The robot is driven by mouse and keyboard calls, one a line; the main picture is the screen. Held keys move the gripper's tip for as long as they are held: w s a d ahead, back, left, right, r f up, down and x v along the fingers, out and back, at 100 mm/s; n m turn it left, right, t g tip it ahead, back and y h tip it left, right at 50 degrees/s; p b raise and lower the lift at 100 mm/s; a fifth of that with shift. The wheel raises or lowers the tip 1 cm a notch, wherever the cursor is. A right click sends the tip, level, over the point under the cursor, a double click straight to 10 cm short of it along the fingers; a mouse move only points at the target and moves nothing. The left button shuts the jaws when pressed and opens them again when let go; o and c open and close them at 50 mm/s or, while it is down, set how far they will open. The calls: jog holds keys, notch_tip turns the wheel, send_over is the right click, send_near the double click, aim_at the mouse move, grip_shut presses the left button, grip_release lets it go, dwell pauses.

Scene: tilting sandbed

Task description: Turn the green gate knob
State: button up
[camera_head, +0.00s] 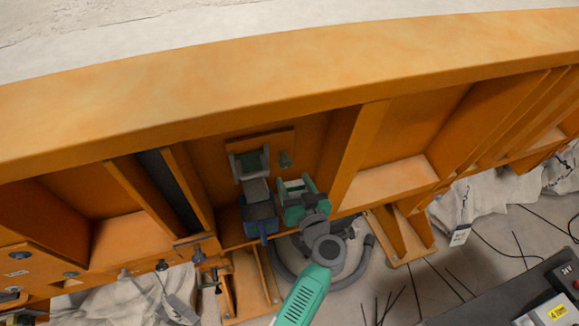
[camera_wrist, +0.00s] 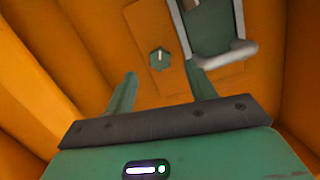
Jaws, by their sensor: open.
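The green gate knob (camera_wrist: 159,60) is a small dark green hexagonal knob with a pale line on its face. It sits on an orange plate (camera_wrist: 215,83) beside a green gate in a grey metal frame (camera_wrist: 239,50). In the head view the knob (camera_head: 285,159) looks small and greyish, right of the gate (camera_head: 249,164). My gripper (camera_wrist: 162,72) is open and empty, its two green fingers spread left and right, with the knob showing between and just beyond the tips. In the head view my gripper (camera_head: 294,180) is just below the knob. I see no contact.
A blue bin (camera_head: 260,214) hangs below the gate chute, close to the left of my gripper. Orange upright ribs (camera_head: 351,150) wall the bay on both sides. A grey hose (camera_head: 340,283) curves on the floor below.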

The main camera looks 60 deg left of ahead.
aim_at(287, 166)
jog(key=a, duration=0.4)
jog(key=w+a, duration=0.1)
jog(key=a, duration=0.1)
jog(key=shift+a+r, duration=0.1)
jog(key=shift+c, duration=0.2)
jog(key=c, duration=0.9)
